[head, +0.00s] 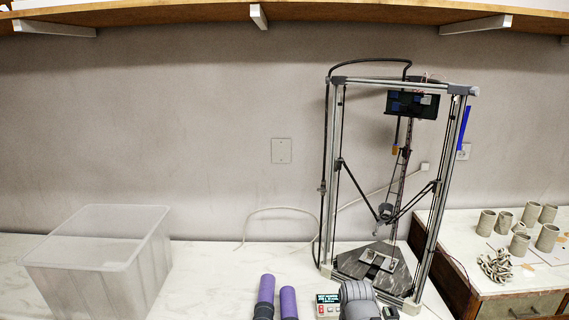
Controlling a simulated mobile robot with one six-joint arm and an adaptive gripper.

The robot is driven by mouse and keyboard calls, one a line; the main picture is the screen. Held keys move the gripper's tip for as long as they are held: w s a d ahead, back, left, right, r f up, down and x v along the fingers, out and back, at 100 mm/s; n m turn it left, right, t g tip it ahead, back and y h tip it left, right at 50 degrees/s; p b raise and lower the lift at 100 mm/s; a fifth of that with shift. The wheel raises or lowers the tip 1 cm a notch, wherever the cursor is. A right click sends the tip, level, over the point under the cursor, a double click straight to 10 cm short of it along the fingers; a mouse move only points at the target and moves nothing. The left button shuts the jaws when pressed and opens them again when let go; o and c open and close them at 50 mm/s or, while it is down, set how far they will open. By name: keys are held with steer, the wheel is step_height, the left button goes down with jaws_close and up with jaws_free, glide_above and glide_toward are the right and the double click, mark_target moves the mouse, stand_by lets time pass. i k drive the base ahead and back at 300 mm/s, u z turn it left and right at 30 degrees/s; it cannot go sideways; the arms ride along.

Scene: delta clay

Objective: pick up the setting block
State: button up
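A small light grey block or plate (378,259) lies on the dark bed of a tall delta printer (433,235). It looks like the setting block, but it is too small to be sure. The printer's head (386,212) hangs above the bed on thin arms, clear of the block. The frame posts stand around the bed, with the front side open between them. A rounded grey part at the bottom edge, in front of the printer, may be part of my arm. I cannot make out my gripper's fingers.
A clear plastic bin (95,255) stands at the left. Two purple cylinders (265,292) and a small box with a lit display (328,304) stand at the front. Several clay cups (486,222) stand on the right-hand table. The worktop between bin and printer is mostly free.

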mark_target(371, 254)
steer(key=k, duration=1.35)
steer(key=z, duration=0.45)
steer(key=i, duration=0.95)
steer(key=z, duration=0.35)
steer(key=i, duration=1.45)
steer(key=u, duration=0.75)
